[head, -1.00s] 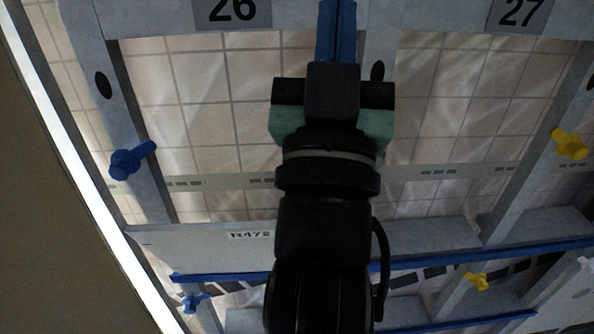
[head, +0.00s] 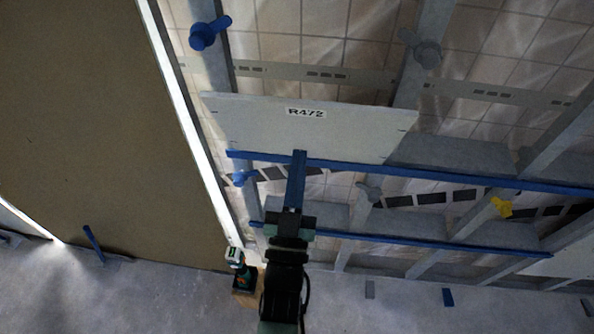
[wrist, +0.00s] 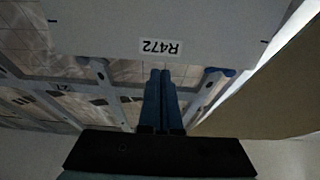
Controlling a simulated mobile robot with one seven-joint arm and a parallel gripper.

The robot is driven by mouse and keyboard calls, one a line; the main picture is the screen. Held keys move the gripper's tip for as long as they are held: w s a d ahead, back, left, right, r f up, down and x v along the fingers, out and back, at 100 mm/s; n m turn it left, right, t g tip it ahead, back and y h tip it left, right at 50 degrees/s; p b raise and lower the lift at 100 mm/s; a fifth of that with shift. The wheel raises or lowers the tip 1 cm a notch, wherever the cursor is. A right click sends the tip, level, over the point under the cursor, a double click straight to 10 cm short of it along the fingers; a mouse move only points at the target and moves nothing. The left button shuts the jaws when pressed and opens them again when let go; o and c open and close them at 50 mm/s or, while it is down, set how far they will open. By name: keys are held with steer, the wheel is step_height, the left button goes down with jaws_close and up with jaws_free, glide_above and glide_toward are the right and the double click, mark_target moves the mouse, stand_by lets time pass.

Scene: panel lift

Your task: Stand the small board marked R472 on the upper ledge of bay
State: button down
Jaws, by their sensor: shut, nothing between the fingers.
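The small board (head: 250,122) marked R472 is pale grey and stands lengthwise on the upper ledge (head: 450,160), in front of the uprights. Its lower edge is at the blue lip (head: 420,174). Its left end reaches past the left upright, close to the bright white edge strip. In the wrist view the board (wrist: 215,25) shows upside down. My gripper (head: 299,153) is shut and empty, its blue fingertips overlapping the ledge lip, below the label. Its shut fingers (wrist: 160,73) also show in the wrist view. Whether they touch the board or lip I cannot tell.
A lower ledge (head: 405,240) with a blue lip runs below. Blue knobs (head: 208,33), grey knobs (head: 425,50) and a yellow knob (head: 502,206) stick out from uprights. A large brown panel (head: 90,100) fills the left. A green-and-white tool (head: 243,275) stands near the floor.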

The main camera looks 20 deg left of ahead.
steer(key=shift+w+a+r+b, duration=0.1)
steer(key=shift+w+a+b, duration=0.2)
steer(key=shift+w, duration=0.7)
steer(key=shift+w+a+f+b, duration=0.1)
steer(key=shift+w+a+b, duration=0.2)
steer(key=shift+w, duration=0.75)
steer(key=shift+w+a+r+b, duration=0.1)
steer(key=shift+w+a+b, duration=0.2)
steer(key=shift+w, duration=0.7)
steer(key=shift+w, duration=0.15)
steer(key=shift+w+a+b, duration=0.4)
steer(key=shift+w+b, duration=0.8)
steer(key=shift+w, duration=0.2)
steer(key=shift+w+a+b, duration=0.45)
steer(key=shift+w+b, duration=0.75)
steer(key=shift+w, duration=0.25)
steer(key=shift+w+a+b, duration=0.4)
steer(key=shift+w+b, duration=0.8)
steer(key=shift+w, duration=0.2)
steer(key=shift+s, duration=0.15)
steer(key=shift+s+d+p, duration=0.45)
steer(key=shift+s+p, duration=0.35)
steer(key=shift+s, duration=0.75)
steer(key=shift+s+d+p, duration=0.5)
steer(key=shift+s+p, duration=0.25)
steer(key=shift+s, duration=0.85)
steer(key=shift+s+d+p, duration=0.45)
steer(key=shift+s+p, duration=0.35)
steer(key=shift+s, duration=0.75)
